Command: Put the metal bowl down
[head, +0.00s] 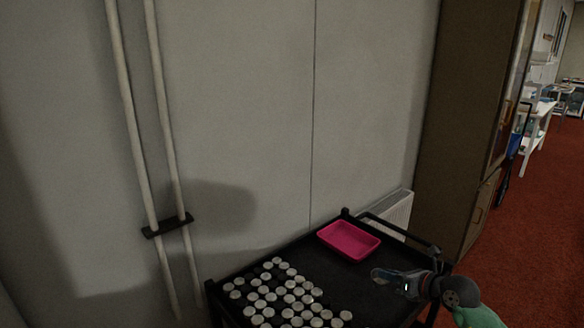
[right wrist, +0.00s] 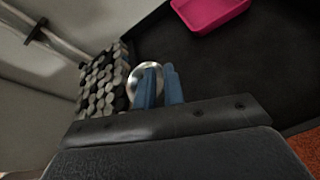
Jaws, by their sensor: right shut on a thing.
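The metal bowl (right wrist: 133,80) is a small shiny round bowl between and beside the blue fingers of my right gripper (right wrist: 160,73) in the right wrist view. The gripper is shut on it, and the fingers cover part of its rim. In the head view my right gripper (head: 396,280) is over the right part of the black cart top (head: 348,285). The bowl is too small and dark there to make out clearly. I cannot tell whether it touches the cart. My left gripper is not in view.
A pink tray (head: 349,240) lies at the back of the cart. Many round silvery tins (head: 290,284) crowd the cart's left part. Bare black surface lies between tins and gripper. A radiator (head: 397,209) and a brown cabinet (head: 466,130) stand behind the cart.

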